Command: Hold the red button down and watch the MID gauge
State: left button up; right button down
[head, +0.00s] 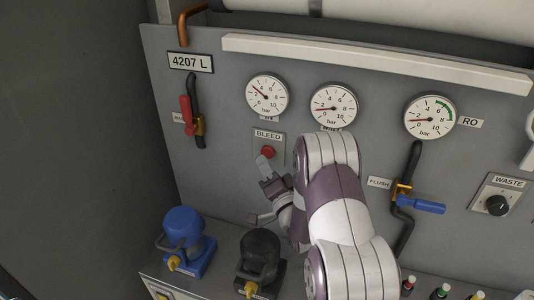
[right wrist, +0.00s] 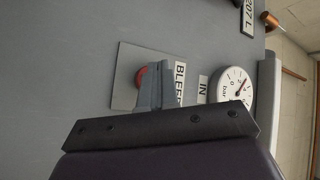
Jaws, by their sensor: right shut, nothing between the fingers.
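The red button (head: 268,152) sits on a small plate under the BLEED label. It also shows in the right wrist view (right wrist: 141,76), partly covered by my finger. My right gripper (head: 264,164) is shut and empty, its tip at the lower edge of the button. I cannot tell whether it touches or presses it. The middle gauge (head: 333,107) is the upper one behind my arm; its label is mostly hidden. Its needle points left, between 0 and 2 bar. My left gripper is not in view.
The IN gauge (head: 267,95) is to the left and the RO gauge (head: 430,117) to the right. A red-handled valve (head: 187,115), a blue-handled valve (head: 421,206) and a black WASTE knob (head: 497,205) are on the panel. Blue (head: 185,232) and black (head: 260,257) pumps stand below.

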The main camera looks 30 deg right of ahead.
dwell(0.8)
jog(key=shift+w+d, duration=0.3)
jog(key=shift+d, duration=0.05)
jog(key=shift+w+d+b, duration=0.3)
jog(key=shift+d+b, duration=0.05)
jog(key=shift+d, duration=0.05)
dwell(1.8)
jog(key=shift+a, duration=0.1)
dwell(1.3)
jog(key=shift+s+a, duration=0.6)
jog(key=shift+a, duration=0.05)
jog(key=shift+s+a, duration=1.6)
jog(key=shift+a, duration=0.3)
